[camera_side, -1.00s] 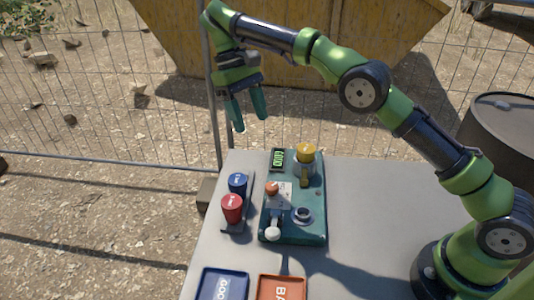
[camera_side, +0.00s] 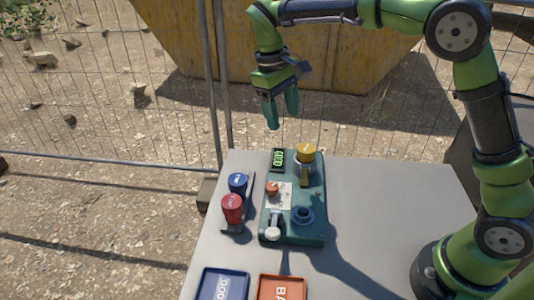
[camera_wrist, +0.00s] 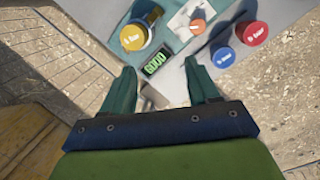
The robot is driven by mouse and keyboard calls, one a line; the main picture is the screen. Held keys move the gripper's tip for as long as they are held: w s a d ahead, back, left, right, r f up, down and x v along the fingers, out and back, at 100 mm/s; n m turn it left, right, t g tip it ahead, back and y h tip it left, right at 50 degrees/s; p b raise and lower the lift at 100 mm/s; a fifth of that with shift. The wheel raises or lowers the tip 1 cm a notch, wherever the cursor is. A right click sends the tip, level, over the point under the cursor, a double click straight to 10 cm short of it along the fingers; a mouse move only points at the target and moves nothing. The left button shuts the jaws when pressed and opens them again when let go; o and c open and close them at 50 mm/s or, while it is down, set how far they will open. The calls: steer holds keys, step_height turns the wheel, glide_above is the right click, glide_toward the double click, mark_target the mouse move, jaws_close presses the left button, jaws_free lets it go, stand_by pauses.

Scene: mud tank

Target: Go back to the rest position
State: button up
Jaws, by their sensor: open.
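My green gripper (camera_side: 282,110) hangs in the air above the far edge of the table, fingers pointing down. Its two teal fingers are apart with nothing between them; they also show in the wrist view (camera_wrist: 165,90). Below and nearer the camera is a teal test device (camera_side: 312,228) on the grey table (camera_side: 385,200). It carries a yellow-topped part (camera_side: 306,153), a small display (camera_side: 278,160) with green characters, an orange knob (camera_side: 271,189), a white-tipped lever (camera_side: 273,233) and a round socket (camera_side: 303,215). The gripper touches none of these.
A blue tray (camera_side: 205,288) and an orange tray (camera_side: 264,281) lie at the front. A wire fence (camera_side: 110,165) and yellow skip (camera_side: 190,50) are behind. The table's right side is clear.

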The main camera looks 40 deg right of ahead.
steer(key=s+d+r+m+t+y, duration=0.1)
steer(key=s+t, duration=0.3)
steer(key=s, duration=0.6)
steer(key=s+d+r+m+t+y, duration=0.2)
steer(key=s+d+m+t, duration=0.2)
steer(key=s, duration=0.7)
steer(key=shift+d+r+m+t+y, duration=0.3)
steer(key=shift+t, duration=0.1)
